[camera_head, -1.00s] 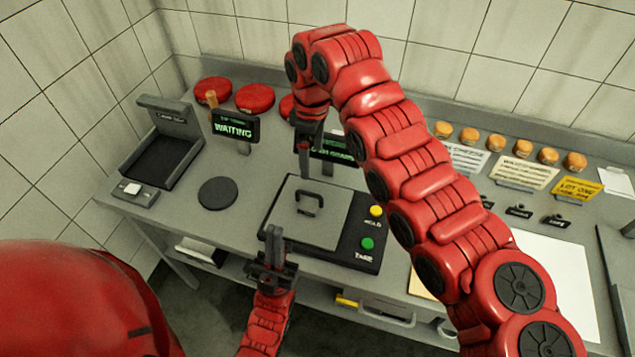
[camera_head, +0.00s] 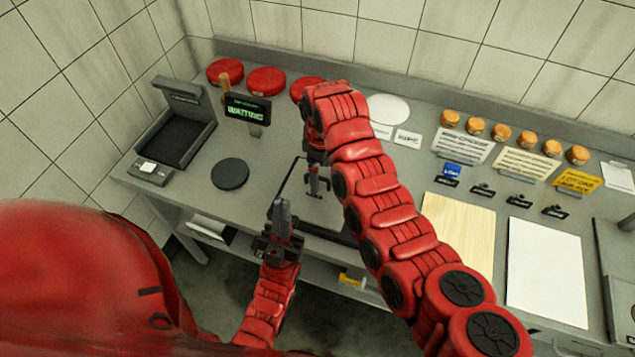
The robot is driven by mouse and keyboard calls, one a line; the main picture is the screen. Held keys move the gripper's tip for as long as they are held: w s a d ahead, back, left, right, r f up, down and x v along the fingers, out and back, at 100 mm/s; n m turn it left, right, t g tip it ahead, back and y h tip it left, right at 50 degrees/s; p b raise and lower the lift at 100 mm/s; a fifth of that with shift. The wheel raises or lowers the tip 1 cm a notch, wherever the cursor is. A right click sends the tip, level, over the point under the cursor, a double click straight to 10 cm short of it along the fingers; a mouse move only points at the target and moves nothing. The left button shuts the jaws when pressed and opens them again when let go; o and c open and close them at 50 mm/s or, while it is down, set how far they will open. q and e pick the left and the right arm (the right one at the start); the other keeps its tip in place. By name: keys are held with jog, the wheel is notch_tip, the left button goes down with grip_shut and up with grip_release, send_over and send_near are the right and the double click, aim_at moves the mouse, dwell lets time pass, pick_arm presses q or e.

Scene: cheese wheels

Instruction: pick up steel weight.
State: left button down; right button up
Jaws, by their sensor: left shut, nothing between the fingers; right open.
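My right gripper (camera_head: 317,185) is open and points down over the grey scale plate (camera_head: 312,210), its arm reaching in from the right. A dark handle stood on this plate earlier; it now blends with the gripper, and I cannot tell whether it lies between the fingers. I cannot make out a separate steel weight for certain. My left gripper (camera_head: 282,218) is shut and empty, pointing up in front of the plate. My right arm hides the scale's right side and its buttons.
A black disc (camera_head: 231,173) lies left of the plate. A black tray (camera_head: 175,137) and a WAITING display (camera_head: 247,109) stand further left. Red cheese wheels (camera_head: 267,81) line the back.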

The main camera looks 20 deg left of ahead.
jog(key=shift+s+a+f+p, duration=0.1)
jog(key=shift+a+f+p, duration=0.1)
jog(key=shift+f+p, duration=0.75)
jog(key=shift+s+a+f+p, duration=0.15)
jog(key=shift+f+p, duration=0.4)
jog(key=shift+f, duration=0.8)
jog(key=shift+w+f, duration=0.1)
jog(key=shift+f, duration=0.35)
grip_shut()
